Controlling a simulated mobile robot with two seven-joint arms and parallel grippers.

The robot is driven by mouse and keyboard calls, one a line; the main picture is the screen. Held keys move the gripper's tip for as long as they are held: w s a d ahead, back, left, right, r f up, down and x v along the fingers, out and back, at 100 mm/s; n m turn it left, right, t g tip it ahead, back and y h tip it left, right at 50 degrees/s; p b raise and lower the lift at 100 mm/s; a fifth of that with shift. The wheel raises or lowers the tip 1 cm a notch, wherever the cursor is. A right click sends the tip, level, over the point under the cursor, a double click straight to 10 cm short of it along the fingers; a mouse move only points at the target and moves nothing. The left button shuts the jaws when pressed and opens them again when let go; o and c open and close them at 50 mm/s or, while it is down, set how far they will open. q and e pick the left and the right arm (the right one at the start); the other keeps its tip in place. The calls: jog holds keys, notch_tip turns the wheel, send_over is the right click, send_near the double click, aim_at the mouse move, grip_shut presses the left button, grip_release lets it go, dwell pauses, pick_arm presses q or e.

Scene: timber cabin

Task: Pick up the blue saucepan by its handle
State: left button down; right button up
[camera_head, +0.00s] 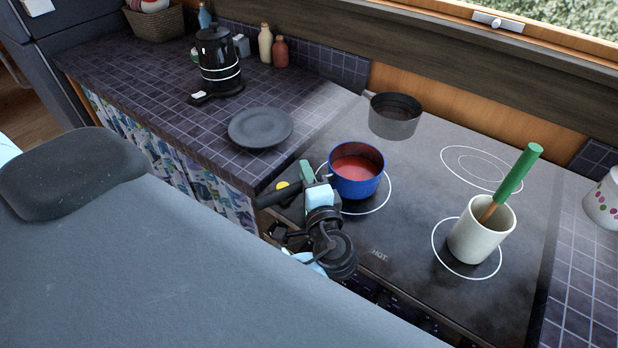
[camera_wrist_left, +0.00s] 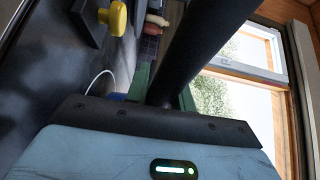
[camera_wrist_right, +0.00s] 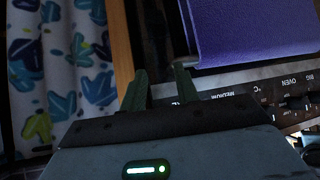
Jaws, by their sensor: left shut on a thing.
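The blue saucepan (camera_head: 372,186), with red contents, is upright over the front-left ring of the hob in the head view. I cannot tell whether its base touches the hob. Its black handle (camera_head: 274,195) points left, past the hob's edge. My left gripper (camera_head: 308,178) is shut on this handle, close to the pan. In the left wrist view the handle (camera_wrist_left: 197,45) runs between its green fingers, which are partly hidden. My right gripper (camera_wrist_right: 160,84) is open and empty, in front of the oven in the right wrist view.
A grey pot (camera_head: 395,124) stands behind the saucepan. A white crock (camera_head: 480,238) with a green-handled tool stands right. A dark plate (camera_head: 260,127) and black kettle (camera_head: 219,65) stand on the left tiled counter. A purple cloth (camera_wrist_right: 250,35) hangs by the oven controls (camera_wrist_right: 250,98).

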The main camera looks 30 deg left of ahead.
pick_arm(q)
jog(key=shift+r, duration=0.8)
notch_tip(320, 180, up, 8)
jog(key=shift+f, duration=0.2)
jog(key=shift+r, duration=0.1)
